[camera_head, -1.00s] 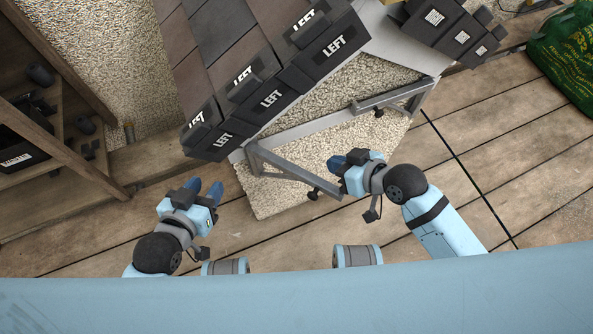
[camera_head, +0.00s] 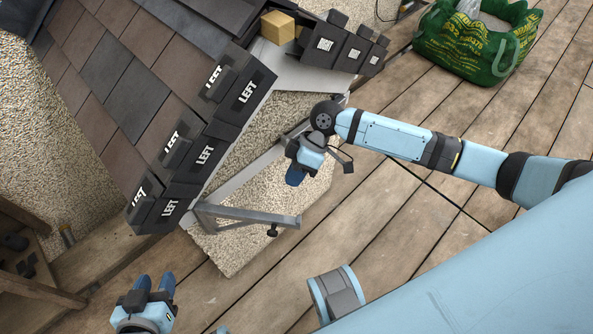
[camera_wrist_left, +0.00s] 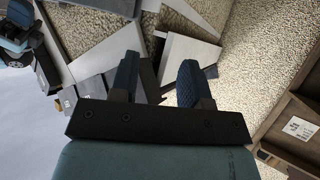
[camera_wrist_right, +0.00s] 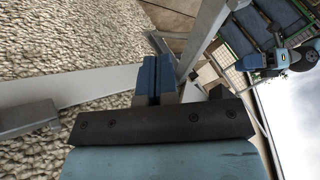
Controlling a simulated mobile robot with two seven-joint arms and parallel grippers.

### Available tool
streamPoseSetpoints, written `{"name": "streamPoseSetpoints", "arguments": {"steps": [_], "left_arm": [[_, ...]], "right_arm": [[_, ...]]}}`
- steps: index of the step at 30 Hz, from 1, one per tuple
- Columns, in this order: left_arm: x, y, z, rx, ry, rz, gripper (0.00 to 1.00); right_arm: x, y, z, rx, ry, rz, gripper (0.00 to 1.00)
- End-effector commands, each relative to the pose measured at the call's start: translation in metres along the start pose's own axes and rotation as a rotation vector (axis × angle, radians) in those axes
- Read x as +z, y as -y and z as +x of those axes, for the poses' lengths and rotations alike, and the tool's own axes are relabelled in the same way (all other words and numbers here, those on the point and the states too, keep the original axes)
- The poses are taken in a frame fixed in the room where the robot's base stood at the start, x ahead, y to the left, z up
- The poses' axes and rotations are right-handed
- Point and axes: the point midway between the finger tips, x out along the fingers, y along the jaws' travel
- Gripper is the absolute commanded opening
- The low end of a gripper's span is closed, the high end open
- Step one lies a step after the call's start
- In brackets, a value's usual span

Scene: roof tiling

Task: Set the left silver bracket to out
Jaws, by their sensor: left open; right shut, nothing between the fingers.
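The left silver bracket (camera_head: 250,215) is a grey metal arm with a black knob (camera_head: 272,231) near its free end. It stands out at an angle from the left end of a silver rail (camera_head: 245,173) below the roof edge. My right gripper (camera_head: 296,177) is shut and empty, above and beyond the bracket's free end, over the rail's right part. It hides much of the right bracket. In the right wrist view its closed fingers (camera_wrist_right: 156,76) are in front of pale metal bars. My left gripper (camera_head: 152,284) is open and empty at the bottom left, apart from the bracket.
Dark roof tiles marked LEFT (camera_head: 204,152) line the roof edge. A wooden block (camera_head: 278,27) sits at the top. A green bag (camera_head: 475,45) stands on the plank floor at upper right. A wooden shelf (camera_head: 30,287) is at lower left. The planks right of the bracket are clear.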

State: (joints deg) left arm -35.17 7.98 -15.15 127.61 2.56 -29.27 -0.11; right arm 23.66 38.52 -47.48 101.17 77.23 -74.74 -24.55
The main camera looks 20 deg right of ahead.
Motion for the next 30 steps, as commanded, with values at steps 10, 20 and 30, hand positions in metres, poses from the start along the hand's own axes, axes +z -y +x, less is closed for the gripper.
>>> {"name": "streamPoseSetpoints", "arguments": {"steps": [10, 20, 30], "left_arm": [[-0.004, -0.004, 0.0, 0.014, -0.031, -0.009, 0.43], [-0.002, -0.003, 0.001, 0.015, -0.03, -0.007, 0.43], [-0.003, -0.003, 0.0, 0.014, -0.028, -0.007, 0.43]], "right_arm": [[0.001, 0.017, 0.06, -0.002, -0.001, -0.002, 0.0], [0.0, 0.036, 0.069, 0.001, -0.001, 0.0, 0.0], [0.0, 0.037, 0.069, 0.002, -0.002, 0.004, 0.0]]}}
